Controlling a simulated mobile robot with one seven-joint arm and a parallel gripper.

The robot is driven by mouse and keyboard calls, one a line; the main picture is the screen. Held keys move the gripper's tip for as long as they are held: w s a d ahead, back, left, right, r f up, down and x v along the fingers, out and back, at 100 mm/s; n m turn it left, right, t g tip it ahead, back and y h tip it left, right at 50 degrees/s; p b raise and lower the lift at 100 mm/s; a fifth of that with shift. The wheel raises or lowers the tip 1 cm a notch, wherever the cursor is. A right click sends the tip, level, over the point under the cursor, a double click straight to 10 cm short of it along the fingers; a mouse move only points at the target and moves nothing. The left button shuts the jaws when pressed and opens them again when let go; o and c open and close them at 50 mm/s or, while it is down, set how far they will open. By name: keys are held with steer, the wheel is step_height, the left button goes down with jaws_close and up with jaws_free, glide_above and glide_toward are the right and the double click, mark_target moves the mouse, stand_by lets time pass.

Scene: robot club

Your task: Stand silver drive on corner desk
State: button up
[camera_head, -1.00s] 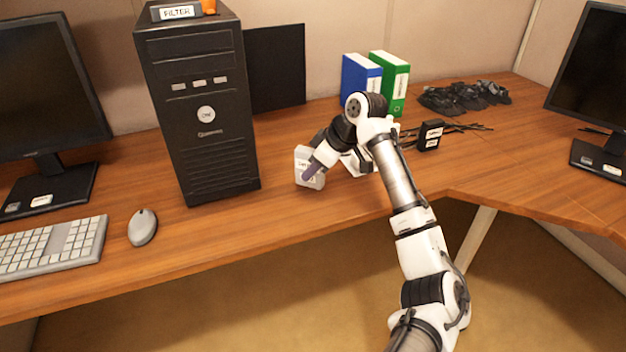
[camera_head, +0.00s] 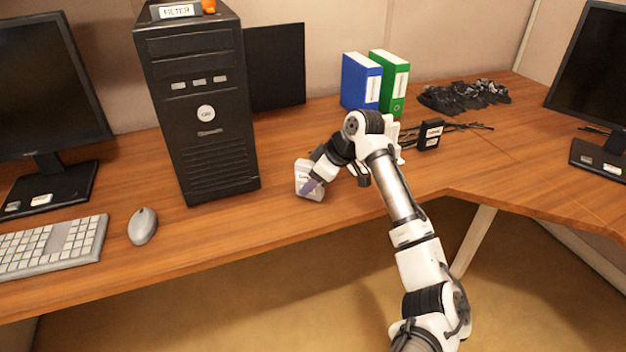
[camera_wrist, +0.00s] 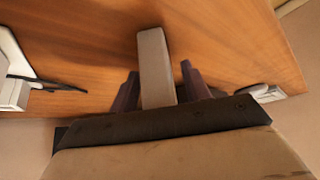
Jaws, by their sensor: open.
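The silver drive (camera_head: 308,178), a pale grey box with a label, stands upright on the wooden corner desk (camera_head: 285,222), near the front edge and right of the black tower. My gripper (camera_head: 312,184) is at the drive, with a dark purplish finger in front of its face. In the wrist view, the drive's narrow grey side (camera_wrist: 155,60) shows between the two fingers of my gripper (camera_wrist: 158,82). The fingers are open, one on each side, with a gap at the right one. The drive's lower end is hidden there by the gripper body.
The black computer tower (camera_head: 200,110) stands close left of the drive. A mouse (camera_head: 142,227) and keyboard (camera_head: 50,247) lie further left. Blue (camera_head: 360,82) and green (camera_head: 388,80) binders and a small black box (camera_head: 430,135) are behind and right. Desk in front is clear.

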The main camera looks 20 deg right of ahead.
steer(key=v, duration=1.2)
steer(key=shift+r+b, duration=0.2)
steer(key=shift+b, duration=0.1)
steer(key=shift+w, duration=0.1)
stand_by(0.7)
